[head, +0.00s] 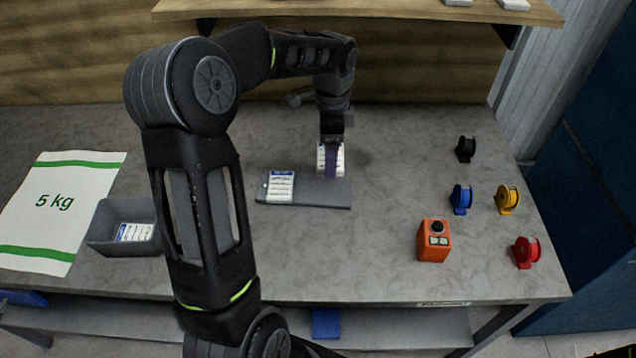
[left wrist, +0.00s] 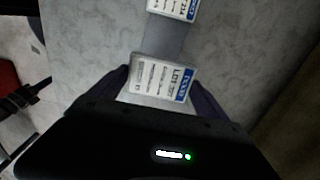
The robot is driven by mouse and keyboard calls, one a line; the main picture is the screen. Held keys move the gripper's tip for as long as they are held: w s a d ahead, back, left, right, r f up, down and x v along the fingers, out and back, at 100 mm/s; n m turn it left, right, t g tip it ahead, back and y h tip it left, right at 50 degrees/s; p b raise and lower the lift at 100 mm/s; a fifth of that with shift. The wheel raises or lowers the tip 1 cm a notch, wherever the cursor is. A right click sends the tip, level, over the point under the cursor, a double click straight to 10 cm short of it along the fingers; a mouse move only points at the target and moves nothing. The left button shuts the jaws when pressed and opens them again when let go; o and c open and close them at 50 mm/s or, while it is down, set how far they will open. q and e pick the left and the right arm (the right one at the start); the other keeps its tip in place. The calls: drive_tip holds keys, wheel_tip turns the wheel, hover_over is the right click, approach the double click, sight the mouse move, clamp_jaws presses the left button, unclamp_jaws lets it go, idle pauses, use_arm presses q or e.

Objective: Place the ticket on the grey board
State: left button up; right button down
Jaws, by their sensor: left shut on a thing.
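The grey board (head: 322,194) lies flat on the table. One white ticket with a blue band (head: 281,187) lies on its left end. My left gripper (head: 331,163) is shut on another white and blue ticket (head: 339,160) at the board's right part, by its far edge. In the left wrist view this held ticket (left wrist: 160,78) sits between the fingers (left wrist: 160,88), in line with the board (left wrist: 165,40) and the ticket lying on it (left wrist: 172,8). I cannot tell whether the held ticket touches the board. My right gripper is not in view.
A grey bin (head: 105,240) with a ticket in it (head: 135,232) stands at left, by a 5 kg sack (head: 60,205). A wooden shelf (head: 400,12) hangs behind.

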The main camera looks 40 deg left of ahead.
use_arm(q)
drive_tip(key=shift+s+a, duration=0.1)
drive_tip(key=shift+s, duration=0.1)
hover_over(328, 189)
drive_tip(key=shift+f+p, duration=0.45)
drive_tip(key=shift+f, duration=2.65)
drive_tip(key=shift+f, duration=0.1)
drive_tip(key=shift+f+p, duration=0.3)
drive_tip(key=shift+f, duration=1.45)
drive_tip(key=shift+f, duration=0.2)
drive_tip(key=o, duration=1.2)
drive_tip(key=shift+r, duration=0.15)
